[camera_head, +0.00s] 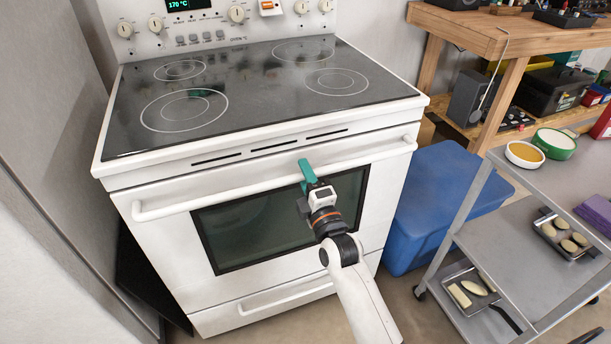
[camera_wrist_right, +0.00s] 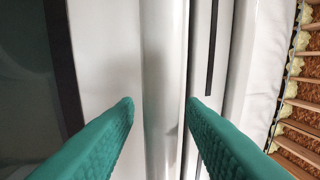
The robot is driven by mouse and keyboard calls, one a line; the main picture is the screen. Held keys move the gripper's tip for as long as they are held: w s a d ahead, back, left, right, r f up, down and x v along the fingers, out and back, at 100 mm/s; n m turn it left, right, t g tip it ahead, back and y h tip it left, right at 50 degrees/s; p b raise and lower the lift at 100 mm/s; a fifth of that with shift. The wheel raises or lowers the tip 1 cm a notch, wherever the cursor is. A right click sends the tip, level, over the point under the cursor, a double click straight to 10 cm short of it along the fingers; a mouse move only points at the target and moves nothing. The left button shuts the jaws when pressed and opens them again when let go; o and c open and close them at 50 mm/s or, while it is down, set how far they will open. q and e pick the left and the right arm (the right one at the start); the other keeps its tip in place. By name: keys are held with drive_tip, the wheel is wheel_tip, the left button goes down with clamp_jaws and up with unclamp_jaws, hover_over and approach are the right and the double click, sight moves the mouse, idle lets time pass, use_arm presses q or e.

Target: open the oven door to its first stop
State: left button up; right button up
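The white oven (camera_head: 255,130) stands ahead with its door (camera_head: 180,240) shut, a dark window in it. The white bar handle (camera_head: 230,192) runs across the door's top. My right gripper (camera_head: 304,168) has its green fingers at the handle, right of its middle. In the right wrist view the handle (camera_wrist_right: 165,60) runs upright in the picture between the two fingers of the gripper (camera_wrist_right: 161,103). The fingers are apart, one on each side of the bar; I cannot tell whether either touches it. My left gripper is not in view.
A glass cooktop (camera_head: 250,85) tops the oven; a drawer (camera_head: 270,300) lies below the door. A blue bin (camera_head: 430,200) and a grey cart (camera_head: 520,240) with bowls and trays stand at the right. A grey wall (camera_head: 50,120) is close at the left.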

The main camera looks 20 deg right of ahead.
clamp_jaws()
drive_tip(key=shift+s+f, duration=0.15)
drive_tip(key=shift+s, duration=0.05)
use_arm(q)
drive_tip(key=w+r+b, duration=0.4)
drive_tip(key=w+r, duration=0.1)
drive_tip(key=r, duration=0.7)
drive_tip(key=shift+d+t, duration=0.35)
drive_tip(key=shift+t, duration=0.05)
use_arm(e)
drive_tip(key=s+f+t, duration=0.2)
drive_tip(key=s+f, duration=0.1)
drive_tip(key=s, duration=0.9)
drive_tip(key=shift+d+t, duration=0.2)
drive_tip(key=shift+t, duration=0.2)
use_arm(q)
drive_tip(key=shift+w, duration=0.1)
use_arm(e)
unclamp_jaws()
drive_tip(key=shift+w, duration=0.1)
drive_tip(key=shift+r, duration=0.1)
